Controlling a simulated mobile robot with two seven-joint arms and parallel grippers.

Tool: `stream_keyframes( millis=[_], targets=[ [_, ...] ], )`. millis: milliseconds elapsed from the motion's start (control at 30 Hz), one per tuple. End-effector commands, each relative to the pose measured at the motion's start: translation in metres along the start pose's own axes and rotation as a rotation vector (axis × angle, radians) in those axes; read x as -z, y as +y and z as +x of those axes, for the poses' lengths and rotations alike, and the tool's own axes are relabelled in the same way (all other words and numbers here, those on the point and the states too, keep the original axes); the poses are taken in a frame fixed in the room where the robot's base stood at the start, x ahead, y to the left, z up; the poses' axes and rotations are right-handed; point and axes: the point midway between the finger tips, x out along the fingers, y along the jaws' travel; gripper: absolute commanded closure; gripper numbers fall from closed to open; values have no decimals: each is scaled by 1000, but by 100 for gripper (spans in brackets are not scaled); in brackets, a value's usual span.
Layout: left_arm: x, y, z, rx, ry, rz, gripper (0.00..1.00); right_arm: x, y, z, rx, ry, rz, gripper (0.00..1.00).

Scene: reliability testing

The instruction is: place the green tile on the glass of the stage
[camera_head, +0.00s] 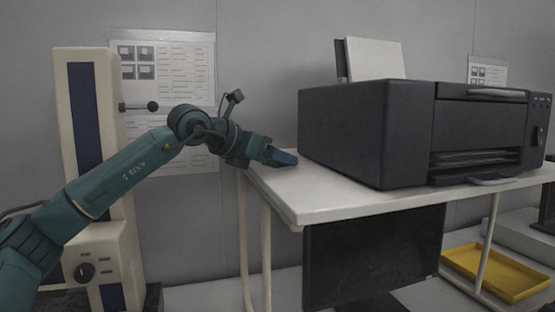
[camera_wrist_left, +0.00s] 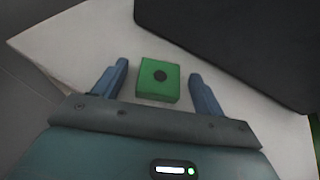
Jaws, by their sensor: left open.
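My left gripper (camera_wrist_left: 158,75) is open, with a blue finger on each side of the tile and a gap on both sides. In the head view my left gripper (camera_head: 280,158) is over the left end of the white table, and the tile cannot be seen there. I cannot make out the glass of the stage. My right gripper is not in view.
A large dark printer (camera_head: 365,130) stands on the table just right of my left gripper. A monitor (camera_head: 370,258) and a yellow tray (camera_head: 497,272) are below the table top. A tall cream and blue instrument (camera_head: 88,150) stands behind my left arm.

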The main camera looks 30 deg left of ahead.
Motion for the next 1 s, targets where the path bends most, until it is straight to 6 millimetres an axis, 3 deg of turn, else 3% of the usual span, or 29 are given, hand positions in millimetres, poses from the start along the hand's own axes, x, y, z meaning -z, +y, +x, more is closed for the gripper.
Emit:
stream_keyframes(
  millis=[167, 800, 1000],
  targets=[
    [0, 0, 0, 0, 0, 0, 30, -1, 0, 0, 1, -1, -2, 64],
    [0, 0, -1, 0, -1, -1, 81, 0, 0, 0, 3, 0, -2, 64],
    [-3, 0, -2, 0, -2, -1, 81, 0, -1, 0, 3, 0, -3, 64]
  ],
)
